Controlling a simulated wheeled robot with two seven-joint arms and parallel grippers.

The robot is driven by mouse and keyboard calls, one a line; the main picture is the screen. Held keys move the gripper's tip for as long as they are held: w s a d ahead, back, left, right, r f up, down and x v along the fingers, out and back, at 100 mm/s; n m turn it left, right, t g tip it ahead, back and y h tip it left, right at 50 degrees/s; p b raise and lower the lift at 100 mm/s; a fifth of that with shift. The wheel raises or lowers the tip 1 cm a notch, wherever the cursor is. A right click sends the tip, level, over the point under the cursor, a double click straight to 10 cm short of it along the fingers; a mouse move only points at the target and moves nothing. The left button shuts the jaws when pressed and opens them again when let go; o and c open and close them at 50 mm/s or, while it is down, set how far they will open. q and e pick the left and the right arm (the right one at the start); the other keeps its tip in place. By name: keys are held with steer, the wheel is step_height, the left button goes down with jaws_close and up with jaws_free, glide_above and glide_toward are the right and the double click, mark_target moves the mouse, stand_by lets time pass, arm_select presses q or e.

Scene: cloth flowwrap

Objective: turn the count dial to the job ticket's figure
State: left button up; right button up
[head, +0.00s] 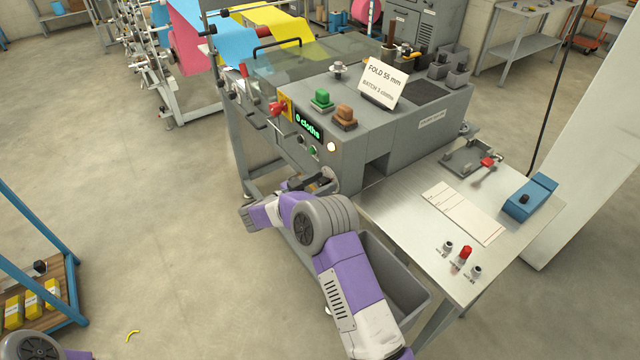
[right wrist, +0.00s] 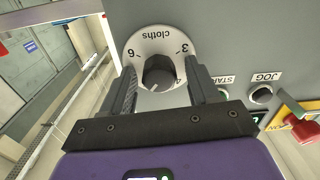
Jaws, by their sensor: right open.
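The job ticket (head: 381,82) stands on the machine's top and reads "FOLD 55 mm, BATCH 5 cloths". The count dial's white face (right wrist: 160,36) shows upside down in the right wrist view, with "cloths", 6, 3 and 4 visible. Its dark round knob (right wrist: 158,68) sits between the fingers of my right gripper (right wrist: 164,75), which are open with a gap on each side. The knob has a pale mark near its lower edge; I cannot tell its exact setting. In the head view my right gripper (head: 316,184) is at the machine's front and largely covers the dial. My left gripper is out of view.
The display (head: 307,125) reads "0 cloths". A red stop knob (head: 278,108) and START and JOG buttons are near the dial. A grey bin (head: 405,285) is below my right arm. The steel side table (head: 395,200) holds a card and small parts.

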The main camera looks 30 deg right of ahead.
steer(key=c, duration=1)
